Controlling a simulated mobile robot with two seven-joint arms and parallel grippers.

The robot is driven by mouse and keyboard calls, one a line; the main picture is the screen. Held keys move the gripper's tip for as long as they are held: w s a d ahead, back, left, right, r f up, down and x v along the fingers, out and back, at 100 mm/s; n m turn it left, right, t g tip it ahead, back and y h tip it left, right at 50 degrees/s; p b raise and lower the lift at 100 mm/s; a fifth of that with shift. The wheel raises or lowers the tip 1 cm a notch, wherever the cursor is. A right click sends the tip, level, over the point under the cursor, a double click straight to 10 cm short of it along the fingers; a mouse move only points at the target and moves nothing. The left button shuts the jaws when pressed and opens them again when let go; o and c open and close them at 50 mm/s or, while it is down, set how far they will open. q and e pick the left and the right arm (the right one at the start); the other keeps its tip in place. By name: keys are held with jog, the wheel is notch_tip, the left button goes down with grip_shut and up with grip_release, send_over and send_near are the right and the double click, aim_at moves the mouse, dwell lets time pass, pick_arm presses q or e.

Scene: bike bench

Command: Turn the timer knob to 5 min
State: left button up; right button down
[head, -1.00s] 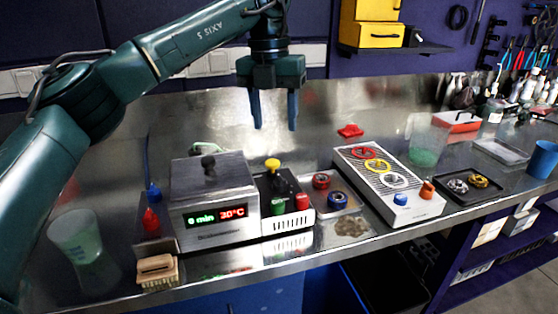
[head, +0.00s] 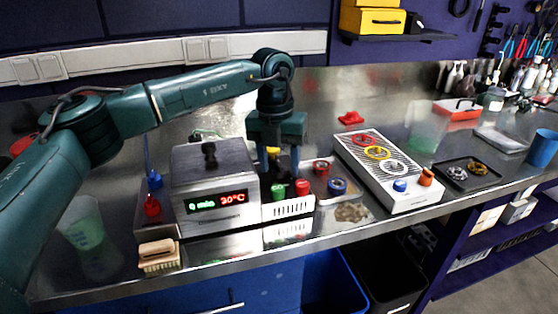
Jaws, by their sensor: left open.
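The metal heater unit (head: 213,165) has a display (head: 217,201) that reads 0 min in green and 30°C in red. Beside it on the right is a small control box (head: 288,210) with a green knob (head: 279,190) and a red knob (head: 302,187) at its front. A yellow knob (head: 272,150) stands farther back on it, partly hidden by my gripper. I cannot tell from the picture which knob is the timer. My left gripper (head: 279,168) is open, pointing down, with its fingers low over the control box on either side of the yellow knob. My right gripper is out of view.
A wooden brush (head: 158,255) lies at the bench's front edge. A clear beaker (head: 85,235) stands at the left. Red and blue rings lie right of the control box, before a slotted panel (head: 391,178) with coloured rings.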

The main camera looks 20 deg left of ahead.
pick_arm(q)
jog(key=shift+c, duration=0.5)
jog(key=c, duration=0.9)
jog(key=shift+m, duration=0.3)
jog(key=m+p, duration=0.1)
jog(key=m, duration=0.2)
jog(key=shift+r+m, duration=0.1)
jog(key=shift+m, duration=0.2)
jog(key=m+p, duration=0.1)
jog(key=m, duration=0.3)
jog(key=shift+w+m+g, duration=0.1)
jog(key=shift+m+g, duration=0.2)
jog(key=m, duration=0.4)
jog(key=shift+p, duration=0.3)
jog(key=m, duration=0.5)
jog(key=shift+d+y, duration=0.1)
jog(key=shift+y, duration=0.3)
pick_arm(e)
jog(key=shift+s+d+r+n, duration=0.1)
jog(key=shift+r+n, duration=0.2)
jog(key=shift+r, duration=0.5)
pick_arm(q)
jog(key=shift+m, duration=0.4)
